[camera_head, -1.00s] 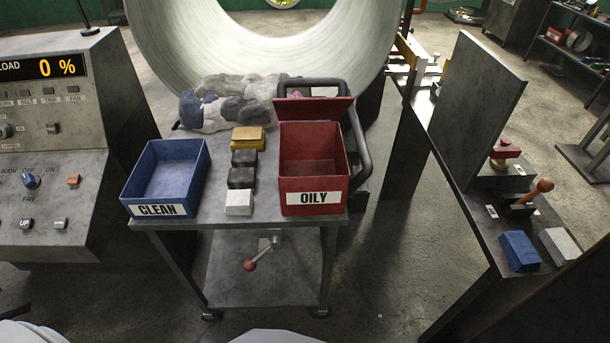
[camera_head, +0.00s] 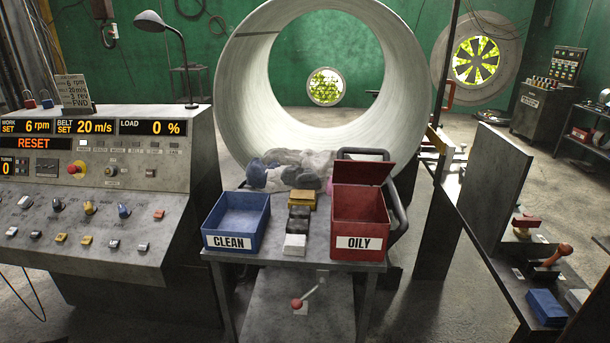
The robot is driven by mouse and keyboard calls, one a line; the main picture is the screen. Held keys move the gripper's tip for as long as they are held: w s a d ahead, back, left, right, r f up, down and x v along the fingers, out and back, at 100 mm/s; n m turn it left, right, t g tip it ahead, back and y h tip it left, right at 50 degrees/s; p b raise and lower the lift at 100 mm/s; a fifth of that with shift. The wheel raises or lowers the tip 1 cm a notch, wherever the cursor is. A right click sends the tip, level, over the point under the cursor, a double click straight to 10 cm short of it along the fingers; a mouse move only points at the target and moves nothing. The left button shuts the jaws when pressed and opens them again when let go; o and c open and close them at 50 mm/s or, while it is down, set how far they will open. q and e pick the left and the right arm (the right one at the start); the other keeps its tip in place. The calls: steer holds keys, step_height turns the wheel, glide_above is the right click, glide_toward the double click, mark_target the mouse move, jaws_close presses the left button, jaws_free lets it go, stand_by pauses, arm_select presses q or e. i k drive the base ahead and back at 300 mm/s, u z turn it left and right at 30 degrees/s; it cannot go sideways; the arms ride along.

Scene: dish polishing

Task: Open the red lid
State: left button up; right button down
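The red bin labelled OILY (camera_head: 358,241) stands on the right of the grey cart top. Its red lid (camera_head: 362,172) is raised at the bin's back edge and tilted up, so the red inside shows. I cannot see anything in the visible part of the bin. Neither of my grippers is in view.
An open blue bin labelled CLEAN (camera_head: 235,223) stands left on the cart. Between the bins are a yellow block (camera_head: 302,198), dark blocks and a white block (camera_head: 294,244). Grey rags (camera_head: 290,170) lie behind. A control console (camera_head: 90,215) is left; a large pale ring (camera_head: 235,90) stands behind.

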mark_target(348, 172)
steer(key=z, duration=0.3)
steer(key=k, duration=0.25)
steer(key=u, duration=1.75)
steer(key=i, duration=1.3)
steer(key=z, duration=0.45)
steer(key=i, duration=0.85)
steer(key=z, duration=0.85)
